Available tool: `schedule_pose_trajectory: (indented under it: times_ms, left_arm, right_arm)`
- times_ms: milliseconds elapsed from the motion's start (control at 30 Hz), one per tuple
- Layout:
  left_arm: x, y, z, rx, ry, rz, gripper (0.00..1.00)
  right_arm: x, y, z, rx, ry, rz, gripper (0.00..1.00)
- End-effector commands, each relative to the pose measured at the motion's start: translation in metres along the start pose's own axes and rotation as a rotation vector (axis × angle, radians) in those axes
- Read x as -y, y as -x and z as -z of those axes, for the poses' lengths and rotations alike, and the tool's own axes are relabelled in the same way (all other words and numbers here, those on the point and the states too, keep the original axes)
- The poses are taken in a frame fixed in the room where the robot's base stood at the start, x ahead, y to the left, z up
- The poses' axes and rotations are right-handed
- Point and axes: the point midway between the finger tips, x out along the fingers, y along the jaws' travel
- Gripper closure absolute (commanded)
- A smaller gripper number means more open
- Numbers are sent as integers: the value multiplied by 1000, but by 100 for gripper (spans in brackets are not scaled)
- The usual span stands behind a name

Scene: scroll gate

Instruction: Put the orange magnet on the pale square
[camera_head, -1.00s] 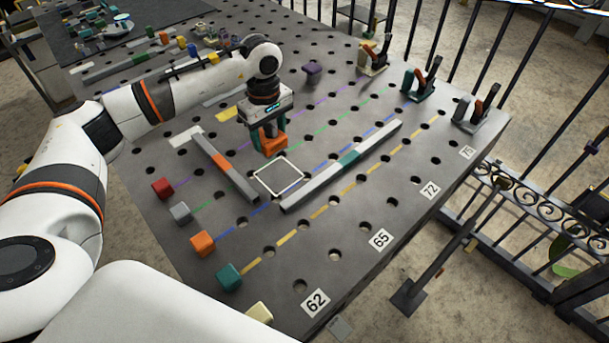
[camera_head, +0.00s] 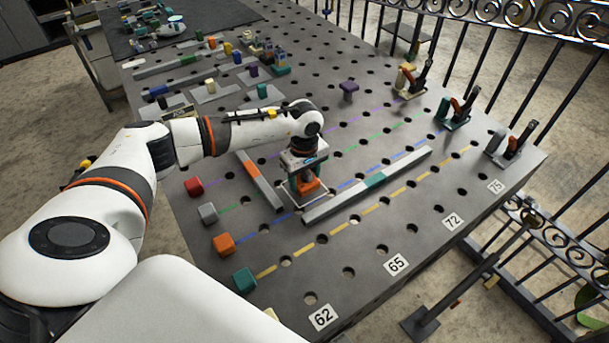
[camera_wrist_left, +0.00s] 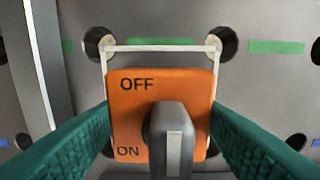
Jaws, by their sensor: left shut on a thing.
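The orange magnet (camera_head: 308,186) is between the fingers of my left gripper (camera_head: 304,184), over the pale square outline (camera_head: 290,195). In the left wrist view the magnet (camera_wrist_left: 150,90) shows OFF and ON lettering and a dark grey knob (camera_wrist_left: 172,135). The teal fingers of my left gripper (camera_wrist_left: 165,135) press on its two sides. The pale square (camera_wrist_left: 160,47) shows as a white line past the magnet's far edge and along its sides. I cannot tell whether the magnet touches the table. My right gripper is out of view.
A grey bar with an orange band (camera_head: 262,182) lies left of the square, and one with a teal band (camera_head: 345,197) lies right of it. Coloured blocks, such as an orange one (camera_head: 223,243), line the near left side. Toggle clamps (camera_head: 459,108) stand at the far right.

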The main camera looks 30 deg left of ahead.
Motion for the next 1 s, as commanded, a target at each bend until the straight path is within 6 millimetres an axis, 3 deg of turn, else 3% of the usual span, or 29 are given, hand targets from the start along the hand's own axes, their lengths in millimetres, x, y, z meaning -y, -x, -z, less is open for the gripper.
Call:
schedule_pose_trajectory:
  times_ms: [367,400,500,833,1000]
  left_arm:
    - [2,-4,0,1,0,6,96]
    - [0,-5,0,0,-1,2,41]
    - [0,-4,0,0,0,1,24]
    - [0,-2,0,0,0,2,22]
    - [2,14,-1,1,-2,6,22]
  right_arm:
    - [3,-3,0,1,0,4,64]
    - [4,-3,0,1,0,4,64]
    - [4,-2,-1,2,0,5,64]
    - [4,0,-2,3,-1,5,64]
    - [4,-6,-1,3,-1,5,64]
